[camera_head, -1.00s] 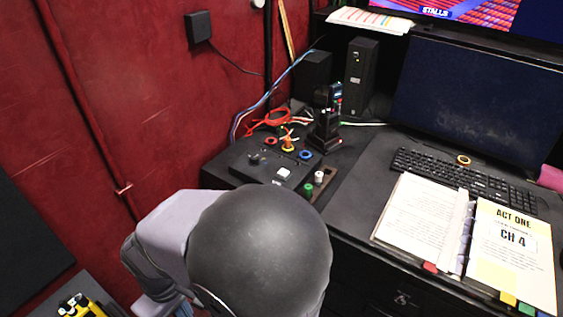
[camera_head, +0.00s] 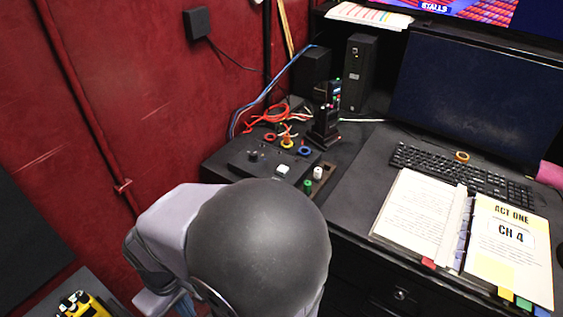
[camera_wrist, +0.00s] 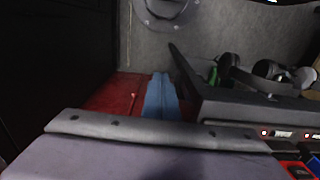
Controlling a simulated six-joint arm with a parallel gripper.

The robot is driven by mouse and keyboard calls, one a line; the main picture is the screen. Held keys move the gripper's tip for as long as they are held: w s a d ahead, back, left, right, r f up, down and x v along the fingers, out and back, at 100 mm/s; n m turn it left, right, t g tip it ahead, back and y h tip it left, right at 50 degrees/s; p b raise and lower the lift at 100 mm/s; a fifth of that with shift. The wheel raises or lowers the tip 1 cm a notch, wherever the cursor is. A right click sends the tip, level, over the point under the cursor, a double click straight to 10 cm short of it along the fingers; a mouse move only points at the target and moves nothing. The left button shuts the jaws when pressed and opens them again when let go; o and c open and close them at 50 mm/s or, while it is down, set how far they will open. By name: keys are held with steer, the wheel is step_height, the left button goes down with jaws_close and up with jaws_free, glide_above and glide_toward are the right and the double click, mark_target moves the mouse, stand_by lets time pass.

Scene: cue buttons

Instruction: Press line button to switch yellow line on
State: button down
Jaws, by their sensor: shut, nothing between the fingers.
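A black control box (camera_head: 240,159) sits on the desk left of the binder. It carries a white square button (camera_head: 283,169) and a dark knob (camera_head: 253,155). I cannot read which button is the line button, and no lit yellow line is clear. My gripper shows in the wrist view as two blue fingers (camera_wrist: 160,84) shut together, empty and apart from the box. In the head view my arm hides most of it, low and in front of the desk.
A handset on a stand (camera_head: 326,115) rises behind the box. Green (camera_head: 307,187) and white (camera_head: 318,173) knobs stand at its right. A keyboard (camera_head: 460,175), monitor (camera_head: 465,95) and open binder (camera_head: 415,220) fill the right.

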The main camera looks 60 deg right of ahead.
steer(key=s+d+r+m+y+p, duration=0.1)
steer(key=s+d+r+m+p, duration=0.2)
steer(key=d+m+p, duration=0.4)
steer(key=s+d+r+m+y+p, duration=0.1)
steer(key=s+d+r+m+p, duration=0.3)
steer(key=d, duration=0.5)
steer(key=s+d+r+m+y+p, duration=0.1)
steer(key=s+d+m+y+p, duration=0.15)
steer(key=d+m+p, duration=0.35)
steer(key=w+d+r+m+t+p, duration=0.1)
steer(key=d, duration=0.4)
steer(key=w+d+r+m+t+h+p, duration=0.1)
steer(key=w+d+m+t, duration=0.1)
steer(key=d, duration=0.4)
steer(key=w+d+r+m+t+h, duration=0.1)
steer(key=d+m+t, duration=0.1)
steer(key=d, duration=0.3)
steer(key=shift+w+d+p, duration=0.35)
steer(key=shift+p, duration=0.05)
steer(key=w+d+r+m+t, duration=0.2)
steer(key=w+d+r+t, duration=0.2)
steer(key=w+r, duration=0.3)
steer(key=shift+w+d+r+m, duration=0.15)
steer(key=shift+d+r+m, duration=0.2)
steer(key=shift+r, duration=0.4)
steer(key=shift+f+h, duration=0.1)
steer(key=shift+h, duration=0.25)
